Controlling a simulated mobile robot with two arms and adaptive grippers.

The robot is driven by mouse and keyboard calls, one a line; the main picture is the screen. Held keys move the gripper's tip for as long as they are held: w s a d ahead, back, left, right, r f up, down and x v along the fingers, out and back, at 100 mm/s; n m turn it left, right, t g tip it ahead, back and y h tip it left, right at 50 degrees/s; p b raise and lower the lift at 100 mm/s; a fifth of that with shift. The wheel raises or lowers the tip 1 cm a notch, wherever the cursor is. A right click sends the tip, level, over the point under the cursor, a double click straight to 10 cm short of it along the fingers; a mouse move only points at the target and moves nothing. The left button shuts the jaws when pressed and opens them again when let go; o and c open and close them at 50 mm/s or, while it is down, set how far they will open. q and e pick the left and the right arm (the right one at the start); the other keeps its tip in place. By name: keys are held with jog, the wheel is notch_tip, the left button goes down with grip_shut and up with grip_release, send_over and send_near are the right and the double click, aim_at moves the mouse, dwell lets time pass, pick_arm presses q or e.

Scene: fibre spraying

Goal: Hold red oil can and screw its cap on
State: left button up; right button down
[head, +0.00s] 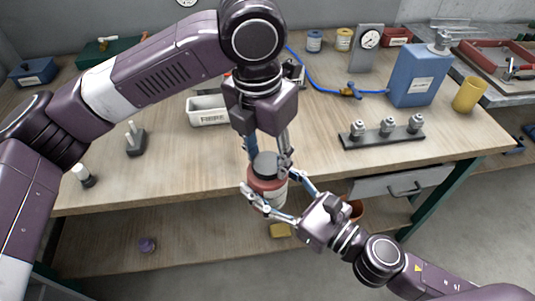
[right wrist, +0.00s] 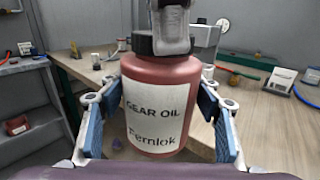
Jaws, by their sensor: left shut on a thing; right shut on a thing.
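The red oil can (head: 258,183) is held upright in front of the workbench's front edge. In the right wrist view, the can (right wrist: 160,75) has a white label reading "GEAR OIL Fernlok". My right gripper (head: 272,193) is shut around its body, with blue finger pads on both sides (right wrist: 165,118). The black cap (head: 266,163) is at the can's top, and it also shows in the right wrist view (right wrist: 146,45). My left gripper (head: 268,150) comes down from above and is shut on the cap. How tightly the cap sits on the neck cannot be told.
On the workbench (head: 320,150) stand a white bin (head: 208,112), a dark rack with several metal fittings (head: 383,134), a blue canister (head: 416,77) and a yellow cup (head: 468,95). A drawer (head: 385,186) is below the right front edge. A yellow block (head: 280,230) lies on the lower shelf.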

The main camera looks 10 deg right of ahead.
pick_arm(q)
jog(key=m, duration=0.5)
jog(key=shift+w, duration=0.1)
jog(key=o, duration=0.7)
jog(key=shift+o, duration=0.2)
jog(key=shift+r, duration=0.1)
jog(key=shift+r, duration=2.2)
jog(key=shift+c, duration=0.4)
